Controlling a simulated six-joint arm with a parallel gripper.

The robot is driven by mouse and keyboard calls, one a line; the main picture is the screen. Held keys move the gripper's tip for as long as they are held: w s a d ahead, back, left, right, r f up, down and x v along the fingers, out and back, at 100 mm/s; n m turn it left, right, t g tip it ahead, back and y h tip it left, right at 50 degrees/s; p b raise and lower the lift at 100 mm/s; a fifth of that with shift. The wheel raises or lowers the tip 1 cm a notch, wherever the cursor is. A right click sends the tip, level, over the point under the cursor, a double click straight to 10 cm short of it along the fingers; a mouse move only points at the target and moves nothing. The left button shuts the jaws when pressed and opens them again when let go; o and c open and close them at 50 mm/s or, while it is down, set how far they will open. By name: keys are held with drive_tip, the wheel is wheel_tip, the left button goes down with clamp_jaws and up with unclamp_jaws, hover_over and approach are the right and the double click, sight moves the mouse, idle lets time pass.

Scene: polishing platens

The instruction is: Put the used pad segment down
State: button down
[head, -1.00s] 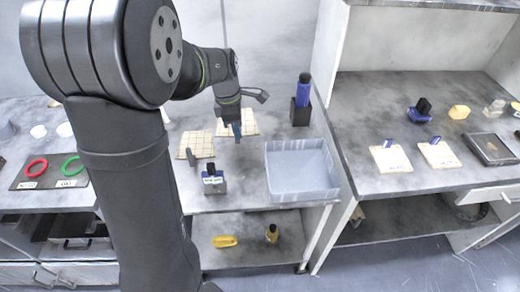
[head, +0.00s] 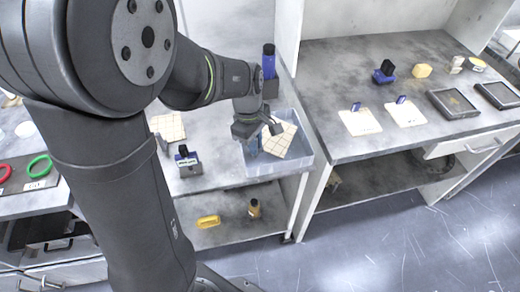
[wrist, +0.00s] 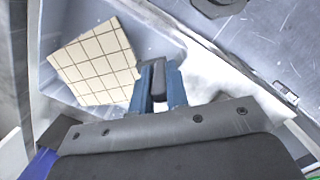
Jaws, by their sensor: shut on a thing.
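The used pad segment, a cream square with a dark grid, is in or just above the grey-blue bin; it shows in the head view (head: 282,138) and the wrist view (wrist: 97,65). My gripper (head: 252,146) is over the bin, pointing down. In the wrist view its blue fingers (wrist: 158,88) are shut on a dark grey tab (wrist: 158,72) at the segment's edge. I cannot tell whether the segment touches the bin floor. The bin (head: 307,160) shows its rim around the segment.
Another gridded pad (head: 168,126) lies on the bench to the left, near a small dark block with a label (head: 188,166). A blue bottle in a dark holder (head: 269,62) stands behind the bin. Two pale pads with blue tabs (head: 360,123) (head: 405,113) lie on the right bench.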

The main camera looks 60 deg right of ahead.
drive_tip(key=shift+f, duration=2.2)
drive_tip(key=shift+f, duration=0.2)
drive_tip(key=c, duration=1.7)
unclamp_jaws()
wheel_tip(320, 180, up, 12)
drive_tip(key=w, duration=0.1)
drive_tip(key=shift+w+r, duration=0.2)
drive_tip(key=shift+w, duration=0.05)
drive_tip(key=shift+f, duration=0.15)
